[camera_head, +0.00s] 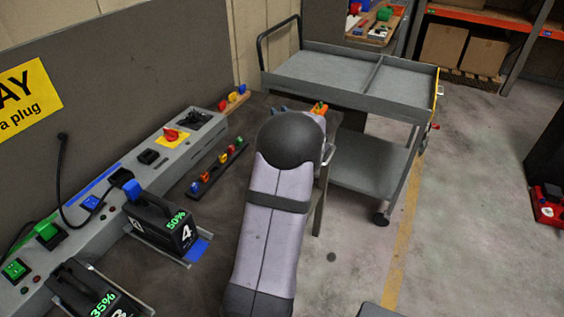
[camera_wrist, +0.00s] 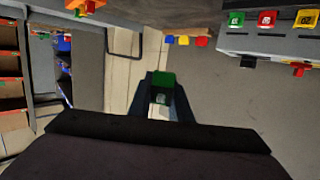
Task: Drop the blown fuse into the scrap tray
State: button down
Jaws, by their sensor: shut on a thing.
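My gripper (camera_wrist: 162,92) shows in the wrist view with its two dark fingers shut on a small green fuse (camera_wrist: 163,79). The fuse has a pale window on its face; I cannot tell from its look whether it is blown. In the head view my own arm hides the gripper and the fuse. No tray is marked as the scrap tray. The grey cart (camera_head: 345,93) at the back has a rimmed top split in two by a divider, and no loose piece shows on it.
Several fuses stand in a dark rail (camera_head: 196,191) on the bench, left of my arm. Blue, yellow and red pieces sit on a wooden strip (camera_head: 228,103) behind it. Battery packs (camera_head: 176,228) stand at the front left. The floor right of the cart is mostly clear.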

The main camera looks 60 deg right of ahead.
jog(key=shift+f+b, duration=2.8)
jog(key=shift+f, duration=0.15)
jog(key=c, duration=1.5)
grip_release()
jog(key=shift+c, duration=0.2)
jog(key=shift+a, duration=0.1)
jog(key=v, duration=0.7)
jog(key=shift+b, duration=0.35)
jog(key=shift+r, duration=0.1)
